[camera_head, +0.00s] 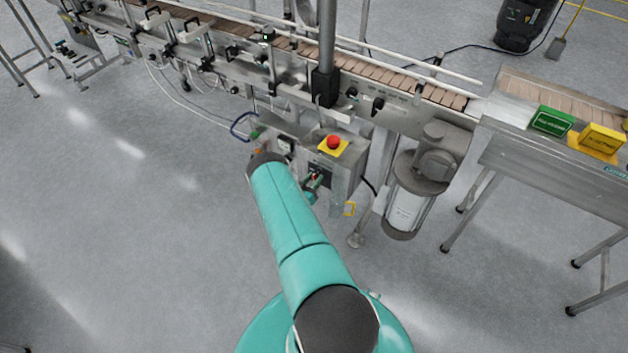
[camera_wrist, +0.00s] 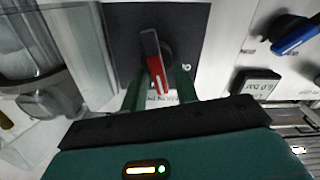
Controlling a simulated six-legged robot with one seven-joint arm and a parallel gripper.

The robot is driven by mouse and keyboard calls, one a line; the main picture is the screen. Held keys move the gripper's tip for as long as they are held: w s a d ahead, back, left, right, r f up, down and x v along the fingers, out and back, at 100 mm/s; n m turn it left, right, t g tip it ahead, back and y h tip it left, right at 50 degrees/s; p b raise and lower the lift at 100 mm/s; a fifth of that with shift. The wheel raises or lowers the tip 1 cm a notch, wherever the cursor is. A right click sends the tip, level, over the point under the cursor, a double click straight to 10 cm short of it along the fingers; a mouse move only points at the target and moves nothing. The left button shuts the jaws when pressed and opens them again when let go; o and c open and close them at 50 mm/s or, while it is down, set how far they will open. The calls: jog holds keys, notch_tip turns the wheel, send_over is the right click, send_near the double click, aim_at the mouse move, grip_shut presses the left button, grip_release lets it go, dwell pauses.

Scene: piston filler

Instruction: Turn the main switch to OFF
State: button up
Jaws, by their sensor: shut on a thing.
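The main switch (camera_wrist: 153,62) is a rotary switch with a grey and red handle on a black plate (camera_wrist: 120,25). In the wrist view its handle stands slightly tilted, with its red end toward my gripper. My gripper (camera_wrist: 160,84) has its two green fingers on either side of the red end and is shut on it. In the head view the switch (camera_head: 315,177) shows small on the front of the control box (camera_head: 347,171), partly covered by my gripper. The lettering on the plate is partly hidden by the fingers.
A red emergency stop button on a yellow plate (camera_head: 334,143) sits on top of the box. A blue-handled knob (camera_wrist: 295,36) and a black display (camera_wrist: 256,83) are right of the switch in the wrist view. A motor (camera_head: 409,203) hangs right of the box.

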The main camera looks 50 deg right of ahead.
jog(key=shift+w+a+f+n, duration=0.1)
jog(key=shift+w+f+n, duration=0.15)
jog(key=shift+n, duration=2.3)
jog(key=shift+w+f+n, duration=0.2)
jog(key=shift+f+n, duration=0.15)
jog(key=shift+n, duration=2.15)
jog(key=shift+w+a+f+n, duration=0.1)
jog(key=shift+w+f+n, duration=0.15)
jog(key=shift+n, duration=2.3)
jog(key=shift+d, duration=0.1)
jog(key=o, duration=0.9)
jog(key=a, duration=0.4)
jog(key=s+a, duration=0.1)
jog(key=a, duration=0.8)
jog(key=shift+s+a, duration=0.2)
jog(key=shift+a, duration=0.2)
